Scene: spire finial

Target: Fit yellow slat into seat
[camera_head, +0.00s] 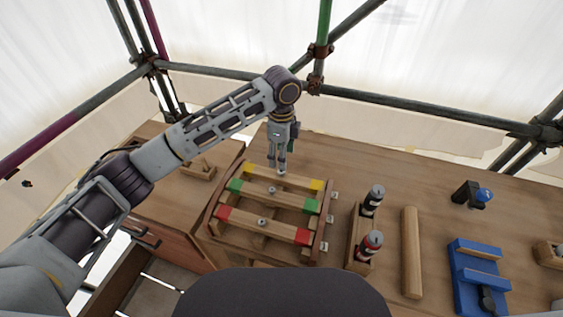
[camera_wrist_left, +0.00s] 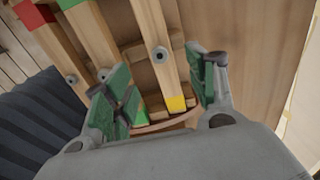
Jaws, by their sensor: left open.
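The yellow-ended slat (camera_head: 301,182) lies across the back of a wooden frame (camera_head: 321,229). Behind it in the wrist view, the same slat (camera_wrist_left: 150,25) runs between my fingers, with a round metal fastener on it and a yellow end. I cannot tell whether it sits fully down in its seat. A green-ended slat (camera_head: 290,201) and a red-ended slat (camera_head: 282,230) lie in front, parallel.
To the right are a wooden holder (camera_head: 355,240) with two dark bottles, a wooden bar (camera_head: 411,252), a blue tray (camera_head: 466,283) and a black-and-blue tool (camera_head: 472,195). Scaffold poles (camera_head: 430,119) stand behind the table. The tabletop behind the frame is clear.

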